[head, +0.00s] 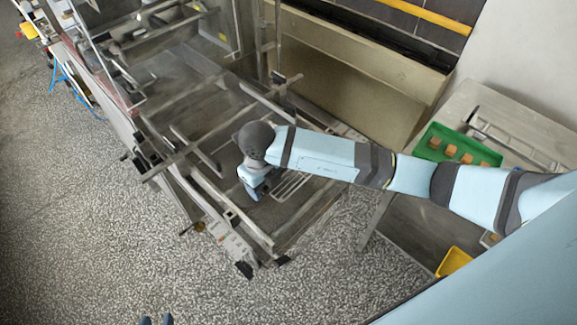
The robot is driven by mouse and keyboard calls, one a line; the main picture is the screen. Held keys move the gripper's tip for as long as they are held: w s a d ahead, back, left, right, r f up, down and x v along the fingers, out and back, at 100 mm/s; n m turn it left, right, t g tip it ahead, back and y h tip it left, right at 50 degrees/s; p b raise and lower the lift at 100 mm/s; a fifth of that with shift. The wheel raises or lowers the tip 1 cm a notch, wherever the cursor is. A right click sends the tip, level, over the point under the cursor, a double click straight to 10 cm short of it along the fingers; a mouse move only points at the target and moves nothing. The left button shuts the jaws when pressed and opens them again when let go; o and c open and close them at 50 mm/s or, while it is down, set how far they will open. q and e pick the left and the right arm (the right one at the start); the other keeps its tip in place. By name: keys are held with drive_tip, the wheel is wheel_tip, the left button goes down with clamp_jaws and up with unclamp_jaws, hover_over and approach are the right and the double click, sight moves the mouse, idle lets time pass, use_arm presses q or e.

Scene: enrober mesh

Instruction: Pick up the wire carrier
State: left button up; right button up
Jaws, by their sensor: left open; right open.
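A pale wire grid (292,186), which looks like the wire carrier, lies on the dark bed of the machine, partly hidden by my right arm and gripper. My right gripper (256,190) points down at the left end of this grid. It is open, and I cannot tell whether its fingers touch the wires.
The machine's metal frame (230,215) has rails and crossbars around the bed. At the right, a steel table (460,105) holds a green tray (432,132) with several brown pieces and a long metal rack (515,142). A yellow bin (454,262) is lower right.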

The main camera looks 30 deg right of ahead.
drive_tip(key=shift+f, duration=0.2)
clamp_jaws()
drive_tip(key=shift+r, duration=0.1)
